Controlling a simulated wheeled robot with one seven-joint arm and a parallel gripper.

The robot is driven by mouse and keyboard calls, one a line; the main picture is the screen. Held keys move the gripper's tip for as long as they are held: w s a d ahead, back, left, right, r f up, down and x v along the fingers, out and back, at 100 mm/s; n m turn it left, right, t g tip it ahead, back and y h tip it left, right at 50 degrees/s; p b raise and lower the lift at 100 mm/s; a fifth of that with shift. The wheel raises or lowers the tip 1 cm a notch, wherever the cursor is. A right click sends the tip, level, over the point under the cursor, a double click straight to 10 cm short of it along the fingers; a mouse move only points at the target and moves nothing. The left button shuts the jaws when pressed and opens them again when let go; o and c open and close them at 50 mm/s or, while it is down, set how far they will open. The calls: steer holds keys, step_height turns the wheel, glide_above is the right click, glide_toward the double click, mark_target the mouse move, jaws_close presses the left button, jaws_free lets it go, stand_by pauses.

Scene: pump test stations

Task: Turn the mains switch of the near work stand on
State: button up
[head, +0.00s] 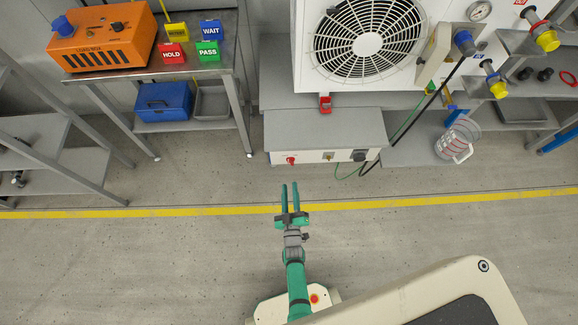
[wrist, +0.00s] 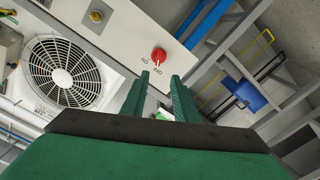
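The mains switch is a red rotary knob (head: 291,160) on the front of a grey control box (head: 337,130) under the fan unit of the near work stand. In the wrist view the red knob (wrist: 158,56) sits on a pale panel (wrist: 122,40). ON and OFF labels are printed beside it, rotated in the picture. I cannot tell for sure which label the knob points to. My gripper (head: 290,185) is open and empty, its two green fingers parallel and pointing at the box front. It is short of the knob, not touching it. The gripper (wrist: 160,82) also shows in the wrist view.
A brass-coloured switch (head: 328,155) and a dark socket (head: 359,155) with cables share the panel. A fan unit (head: 365,45) stands above. A side table holds an orange load box (head: 104,37). The floor before the box is clear.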

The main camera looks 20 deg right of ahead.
mark_target(290, 164)
steer(key=x, duration=0.9)
steer(key=shift+w+d, duration=0.15)
steer(key=shift+d, duration=0.2)
steer(key=shift+w, duration=0.65)
steer(key=shift+d, duration=0.1)
jaws_close()
